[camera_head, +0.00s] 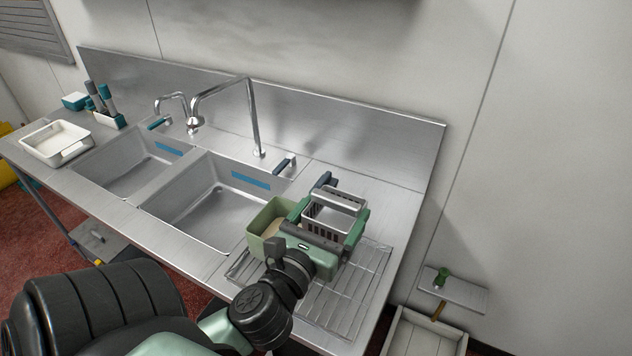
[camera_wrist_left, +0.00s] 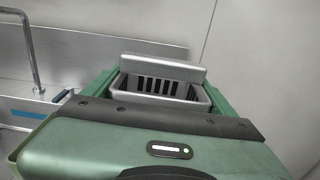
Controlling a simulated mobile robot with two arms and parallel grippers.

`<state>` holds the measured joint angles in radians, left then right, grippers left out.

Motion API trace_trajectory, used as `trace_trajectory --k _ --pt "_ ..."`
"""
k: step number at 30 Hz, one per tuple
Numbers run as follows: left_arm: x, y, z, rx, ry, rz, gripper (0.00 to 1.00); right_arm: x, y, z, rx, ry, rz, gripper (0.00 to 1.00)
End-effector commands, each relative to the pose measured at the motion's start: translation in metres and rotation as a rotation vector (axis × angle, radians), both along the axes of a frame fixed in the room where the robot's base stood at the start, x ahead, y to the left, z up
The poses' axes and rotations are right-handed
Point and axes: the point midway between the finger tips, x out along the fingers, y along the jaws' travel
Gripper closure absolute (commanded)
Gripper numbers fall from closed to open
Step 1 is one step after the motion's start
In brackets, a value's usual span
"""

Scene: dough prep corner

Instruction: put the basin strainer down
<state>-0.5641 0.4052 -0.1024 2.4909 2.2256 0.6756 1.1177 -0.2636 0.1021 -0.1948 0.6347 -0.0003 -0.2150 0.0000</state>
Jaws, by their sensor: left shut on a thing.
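The basin strainer is a light grey slotted basket (camera_head: 336,197) with a raised back plate. It is between the green fingers of my left gripper (camera_head: 334,213), which is shut on it. In the left wrist view the strainer (camera_wrist_left: 158,88) sits upright between the two fingers. It appears over the ribbed drainboard (camera_head: 345,300) right of the sinks. Whether its base touches anything is hidden by the gripper body. My right gripper is not in view.
A pale green tub (camera_head: 262,216) stands close left of my gripper. Two sink basins (camera_head: 205,215) with a tall faucet (camera_head: 252,115) lie further left. A white tray (camera_head: 55,142) is at the far left. The front of the drainboard is clear.

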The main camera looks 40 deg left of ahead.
Motion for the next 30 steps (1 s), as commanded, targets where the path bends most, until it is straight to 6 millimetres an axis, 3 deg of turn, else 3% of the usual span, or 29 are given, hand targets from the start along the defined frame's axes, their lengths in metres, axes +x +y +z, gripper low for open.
trace_trajectory --k 2,4,10,18,24,30 --pt "0.001 0.003 0.002 0.0 0.0 0.006 0.68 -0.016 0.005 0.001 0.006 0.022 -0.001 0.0" --pt "0.002 0.004 -0.008 -0.002 0.003 0.01 0.68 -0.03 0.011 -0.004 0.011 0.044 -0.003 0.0" --pt "0.001 0.004 -0.062 -0.003 0.008 0.011 0.68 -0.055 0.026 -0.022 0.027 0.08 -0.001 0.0" --pt "0.001 0.004 -0.132 0.0 0.004 0.008 0.68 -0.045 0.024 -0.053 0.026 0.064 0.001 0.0" --pt "0.001 0.004 -0.152 0.0 0.002 0.006 0.68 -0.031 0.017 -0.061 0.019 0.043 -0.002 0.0" --pt "0.001 0.004 -0.179 0.002 0.004 0.006 0.68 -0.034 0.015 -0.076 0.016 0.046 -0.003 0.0"
